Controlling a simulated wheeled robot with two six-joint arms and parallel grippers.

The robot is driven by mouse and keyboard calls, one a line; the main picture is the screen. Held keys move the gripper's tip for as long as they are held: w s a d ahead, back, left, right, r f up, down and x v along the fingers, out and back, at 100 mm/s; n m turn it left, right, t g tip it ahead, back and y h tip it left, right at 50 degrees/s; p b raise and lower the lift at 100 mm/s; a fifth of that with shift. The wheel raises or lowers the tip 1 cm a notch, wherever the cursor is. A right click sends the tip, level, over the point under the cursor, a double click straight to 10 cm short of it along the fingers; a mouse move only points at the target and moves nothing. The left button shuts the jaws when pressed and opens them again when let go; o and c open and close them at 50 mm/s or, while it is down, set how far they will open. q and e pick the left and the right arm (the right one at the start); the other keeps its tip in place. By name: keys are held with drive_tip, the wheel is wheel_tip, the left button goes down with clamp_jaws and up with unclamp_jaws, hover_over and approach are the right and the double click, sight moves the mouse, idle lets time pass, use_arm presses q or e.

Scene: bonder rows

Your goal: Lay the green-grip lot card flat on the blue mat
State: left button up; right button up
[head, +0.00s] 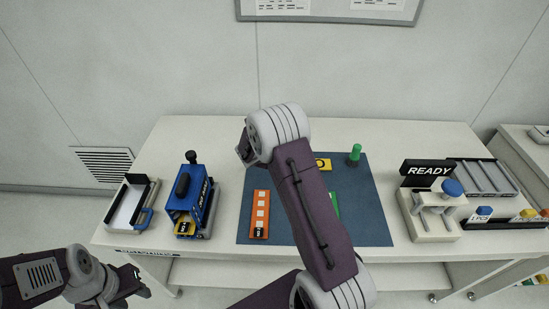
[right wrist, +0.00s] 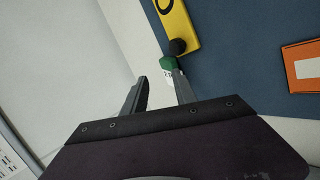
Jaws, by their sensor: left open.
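The blue mat (head: 375,225) lies on the white table, partly behind my right arm. A green piece (head: 336,205) shows on it beside that arm, mostly hidden; I cannot tell whether it is the lot card. In the right wrist view a small green block with a white marked part (right wrist: 167,68) shows by the right fingertip, apart from the left one. It may be the green-grip card. My right gripper (right wrist: 160,76) has its fingers apart; in the head view its fingers are hidden. My left gripper (head: 138,284) is open and empty, in front of the table's left end.
An orange card (head: 260,204) and a yellow card (head: 323,165) lie on the mat. A green peg (head: 355,154) stands at its back. A white tray (head: 117,225) and blue device (head: 205,207) stand left. A press (head: 433,226) and READY sign (head: 430,171) stand right.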

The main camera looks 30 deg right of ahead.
wheel_tip(320, 180, up, 8)
drive_tip(key=s+a+p, duration=0.1)
drive_tip(key=p, duration=0.2)
drive_tip(key=shift+s+a+f, duration=0.2)
drive_tip(key=shift+s+a, duration=0.05)
drive_tip(key=shift+a, duration=0.15)
drive_tip(key=shift+w, duration=0.1)
drive_tip(key=s+a+r+m, duration=0.2)
drive_tip(key=s+r+m, duration=0.1)
drive_tip(key=s+r, duration=0.25)
drive_tip(key=s+a+f+m+g+y, duration=0.2)
drive_tip(key=s+a+f+y, duration=0.1)
drive_tip(key=s+a, duration=0.4)
drive_tip(key=s+a+f+m+g+y, duration=0.3)
drive_tip(key=s+a, duration=0.4)
drive_tip(key=s, duration=0.7)
drive_tip(key=shift+f+y, duration=0.7)
drive_tip(key=shift+y, duration=0.2)
